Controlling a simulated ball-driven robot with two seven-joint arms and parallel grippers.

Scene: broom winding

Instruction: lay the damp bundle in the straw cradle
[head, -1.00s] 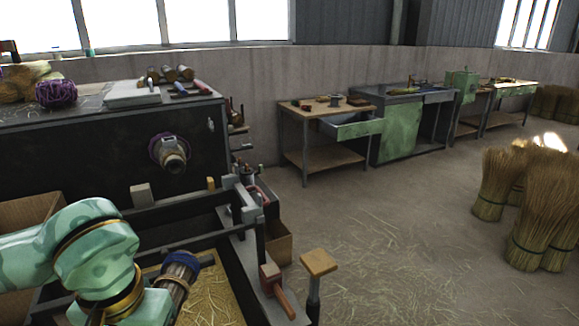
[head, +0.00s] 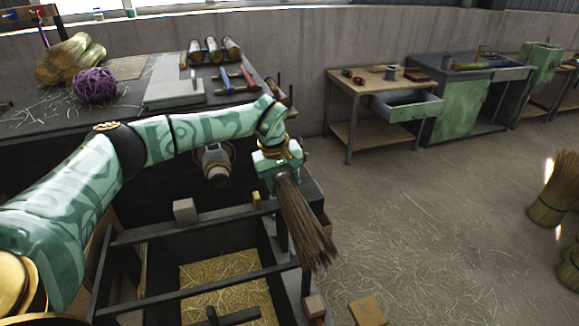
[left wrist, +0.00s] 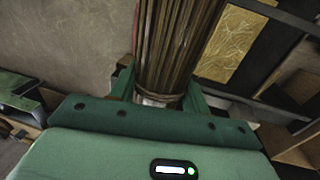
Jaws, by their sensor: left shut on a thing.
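My left gripper (head: 277,172) is shut on a brown bundle of stiff fibres (head: 306,225), which hangs tilted, its loose end down and to the right. The bundle also shows in the left wrist view (left wrist: 178,45), held near its bound end between the green fingers (left wrist: 160,96). The straw cradle (head: 225,275) is a dark framed bay with a bed of yellow straw, below and left of the bundle in the head view. The straw also shows in the left wrist view (left wrist: 232,40), apart from the bundle. My right gripper is out of view.
Dark bars (head: 200,292) cross over the straw bed. A black machine bench behind carries a purple twine ball (head: 95,85) and several tools. A wooden-topped post (head: 367,311) stands at the front.

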